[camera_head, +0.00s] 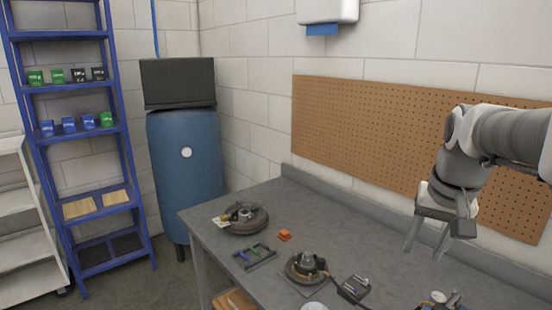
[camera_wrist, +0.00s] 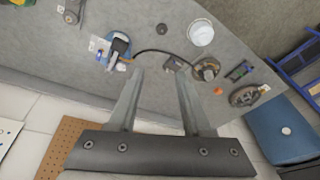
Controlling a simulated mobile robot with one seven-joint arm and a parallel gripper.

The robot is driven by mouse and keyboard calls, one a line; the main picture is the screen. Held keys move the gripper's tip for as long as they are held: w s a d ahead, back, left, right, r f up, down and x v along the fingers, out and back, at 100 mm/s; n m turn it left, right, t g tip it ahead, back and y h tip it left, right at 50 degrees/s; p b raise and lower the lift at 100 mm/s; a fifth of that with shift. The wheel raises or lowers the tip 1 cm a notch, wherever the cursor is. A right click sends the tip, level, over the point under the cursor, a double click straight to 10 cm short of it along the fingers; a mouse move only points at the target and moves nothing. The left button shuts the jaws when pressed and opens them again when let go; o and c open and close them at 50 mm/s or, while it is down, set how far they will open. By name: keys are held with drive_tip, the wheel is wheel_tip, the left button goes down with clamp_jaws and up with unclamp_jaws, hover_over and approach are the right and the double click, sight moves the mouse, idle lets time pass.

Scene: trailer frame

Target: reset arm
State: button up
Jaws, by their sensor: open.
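My gripper (camera_head: 427,238) hangs at the right of the head view, above the grey workbench (camera_head: 330,230). Its two fingers point down and stand apart, with nothing between them. In the wrist view my gripper (camera_wrist: 158,78) shows the same two spread fingers, clear of the items on the bench. The arm comes in from the right edge of the head view.
On the bench are a brown round part (camera_head: 248,222), an orange block (camera_head: 284,235), a small rack (camera_head: 254,256) and a cabled round device (camera_head: 306,268). A pegboard (camera_head: 400,140) backs the bench. A blue shelf (camera_head: 75,150) and blue tank (camera_head: 186,165) stand left.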

drive_tip(key=s+a+f+n+t, duration=0.1)
drive_tip(key=s+a+f+n, duration=0.1)
drive_tip(key=s+a, duration=0.4)
drive_tip(key=s+a+f+n+t, duration=0.1)
drive_tip(key=s+a+f+n, duration=0.1)
drive_tip(key=s+a, duration=0.4)
drive_tip(key=shift+s+a+f+n+t, duration=0.15)
drive_tip(key=shift+s+a+n+t, duration=0.2)
drive_tip(key=shift+s+n, duration=0.15)
